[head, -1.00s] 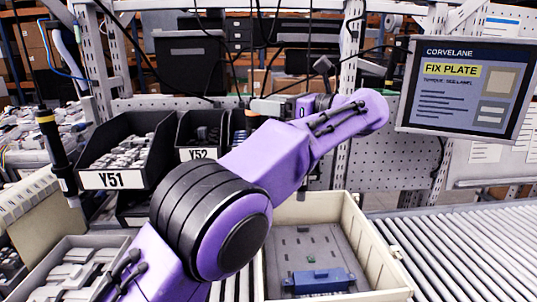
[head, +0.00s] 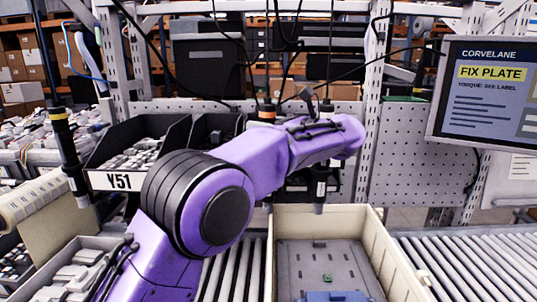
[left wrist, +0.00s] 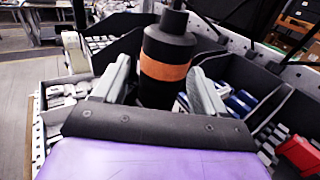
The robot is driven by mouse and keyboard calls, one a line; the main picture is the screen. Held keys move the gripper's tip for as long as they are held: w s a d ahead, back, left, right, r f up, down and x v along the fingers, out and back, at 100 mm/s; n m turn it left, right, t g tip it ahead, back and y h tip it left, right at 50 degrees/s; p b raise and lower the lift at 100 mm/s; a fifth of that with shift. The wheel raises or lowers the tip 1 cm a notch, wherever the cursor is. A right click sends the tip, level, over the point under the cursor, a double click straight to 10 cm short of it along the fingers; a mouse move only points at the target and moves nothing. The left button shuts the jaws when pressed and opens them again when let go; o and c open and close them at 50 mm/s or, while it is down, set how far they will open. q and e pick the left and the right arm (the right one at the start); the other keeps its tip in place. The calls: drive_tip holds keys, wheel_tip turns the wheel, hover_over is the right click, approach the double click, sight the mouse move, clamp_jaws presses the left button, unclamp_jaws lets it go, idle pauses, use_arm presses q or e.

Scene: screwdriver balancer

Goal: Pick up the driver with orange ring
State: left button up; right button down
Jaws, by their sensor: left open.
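The driver with the orange ring (head: 267,114) is a black upright cylinder. The gripper is open, with one grey finger on each side of the driver. I cannot tell whether either finger touches it. My right gripper is not in view.
A yellow-ringed driver (head: 62,135) hangs at left. Another dark tool (head: 320,188) hangs partly behind my arm. A black bin marked Y51 (head: 110,180) stands behind the arm. A cream tray (head: 375,245) sits on the roller conveyor (head: 470,262). A screen (head: 487,95) is at right.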

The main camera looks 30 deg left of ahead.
use_arm(q)
drive_tip(key=shift+a, duration=0.9)
drive_tip(key=shift+d, duration=0.2)
drive_tip(key=c, duration=1.1)
drive_tip(key=shift+a, duration=0.15)
clamp_jaws()
